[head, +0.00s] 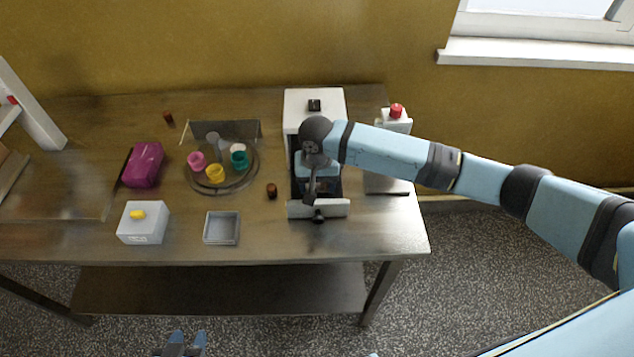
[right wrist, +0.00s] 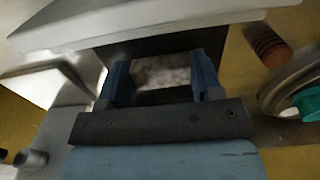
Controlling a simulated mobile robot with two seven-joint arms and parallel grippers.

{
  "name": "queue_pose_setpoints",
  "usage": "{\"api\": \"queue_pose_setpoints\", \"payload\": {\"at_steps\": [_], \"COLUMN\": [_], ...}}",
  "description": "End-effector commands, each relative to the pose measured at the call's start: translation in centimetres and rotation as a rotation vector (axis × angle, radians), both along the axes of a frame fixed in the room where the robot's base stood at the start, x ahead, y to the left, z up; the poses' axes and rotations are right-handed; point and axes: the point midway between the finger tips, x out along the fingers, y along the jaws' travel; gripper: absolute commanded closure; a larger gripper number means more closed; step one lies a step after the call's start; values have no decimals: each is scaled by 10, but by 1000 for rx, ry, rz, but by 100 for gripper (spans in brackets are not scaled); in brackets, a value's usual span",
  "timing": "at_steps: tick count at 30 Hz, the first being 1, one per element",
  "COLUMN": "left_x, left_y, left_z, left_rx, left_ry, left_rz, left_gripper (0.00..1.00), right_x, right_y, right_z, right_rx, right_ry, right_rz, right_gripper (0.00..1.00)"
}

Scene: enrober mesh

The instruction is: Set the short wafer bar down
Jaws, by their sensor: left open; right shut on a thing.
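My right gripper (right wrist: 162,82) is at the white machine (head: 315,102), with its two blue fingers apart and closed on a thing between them. In the head view my own wrist covers the fingers and the bar, over the machine's dark opening. My left gripper (head: 186,345) is open and empty in front of the table.
A round tray (head: 247,186) with pink, yellow and teal cups stands left of the machine. A brown cylinder (head: 272,191) stands between them. A red button (head: 396,110) is behind right.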

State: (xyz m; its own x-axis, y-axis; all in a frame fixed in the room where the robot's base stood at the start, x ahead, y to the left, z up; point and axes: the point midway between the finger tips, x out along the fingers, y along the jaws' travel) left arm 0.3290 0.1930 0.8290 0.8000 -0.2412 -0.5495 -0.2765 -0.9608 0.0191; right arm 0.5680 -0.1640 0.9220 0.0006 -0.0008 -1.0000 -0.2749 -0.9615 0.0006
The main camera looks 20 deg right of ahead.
Motion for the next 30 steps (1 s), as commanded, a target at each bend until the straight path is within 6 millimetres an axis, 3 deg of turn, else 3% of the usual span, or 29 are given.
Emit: {"api": "queue_pose_setpoints", "payload": {"at_steps": [7,8,11,21,26,30], "left_x": [0,0,0,0,0,0], "left_y": [0,0,0,0,0,0], "left_z": [2,2,1,-2,-2,-2], "left_rx": [0,0,0,0,1,1], "left_ry": [1,1,1,1,2,2], "left_rz": [0,0,0,0,0,0], "left_gripper": [57,57,57,57,57,57], "right_x": [0,0,0,0,0,1], "right_y": [0,0,0,0,0,0], "right_z": [-1,-2,-2,1,23,54], "right_rx": [0,0,1,1,3,3], "right_ry": [1,0,0,-1,-2,-4], "right_rz": [-1,-1,-1,0,-1,-1], "right_gripper": [54,38,15,15,15,15]}}
